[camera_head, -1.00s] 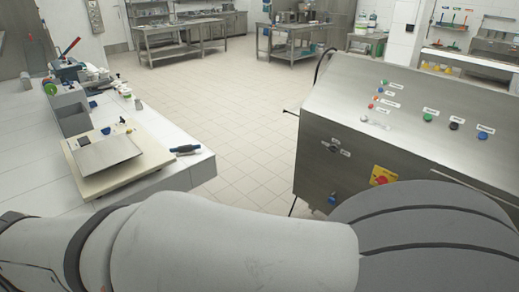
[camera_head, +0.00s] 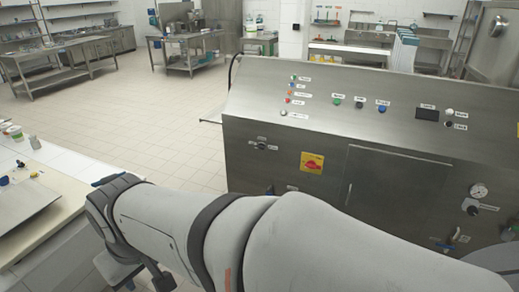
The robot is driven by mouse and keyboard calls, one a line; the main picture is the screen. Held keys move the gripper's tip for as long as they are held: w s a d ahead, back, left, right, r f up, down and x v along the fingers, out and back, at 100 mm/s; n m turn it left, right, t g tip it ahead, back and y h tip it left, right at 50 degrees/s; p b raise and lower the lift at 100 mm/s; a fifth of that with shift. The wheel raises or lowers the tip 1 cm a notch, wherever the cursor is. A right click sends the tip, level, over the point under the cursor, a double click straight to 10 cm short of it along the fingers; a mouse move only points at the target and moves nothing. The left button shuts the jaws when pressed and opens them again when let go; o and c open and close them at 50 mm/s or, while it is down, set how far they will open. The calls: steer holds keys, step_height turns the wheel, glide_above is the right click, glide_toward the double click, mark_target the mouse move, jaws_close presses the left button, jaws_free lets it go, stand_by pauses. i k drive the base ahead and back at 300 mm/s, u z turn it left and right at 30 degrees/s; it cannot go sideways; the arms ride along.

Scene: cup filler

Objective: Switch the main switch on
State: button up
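The main switch (camera_head: 312,163) is a red rotary knob on a yellow square plate. It sits on the front of the steel machine (camera_head: 240,165), left of a square door panel (camera_head: 395,190). The knob is small here, and I cannot tell which way it is turned. My grey arm crosses the lower part of the view from the right to the lower left, below the switch and apart from it in the picture. I cannot make out my gripper's fingers.
A black selector knob (camera_head: 262,146) is left of the switch. Coloured buttons (camera_head: 360,103) line the sloped panel. A gauge (camera_head: 479,190) and valves are at right. A white table (camera_head: 50,160) stands at left. The tiled floor between table and machine is clear.

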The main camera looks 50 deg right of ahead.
mark_target(310, 164)
steer(key=u, duration=5.6)
steer(key=i, duration=0.1)
steer(key=u, duration=1.25)
steer(key=k, duration=0.9)
steer(key=u, duration=1.5)
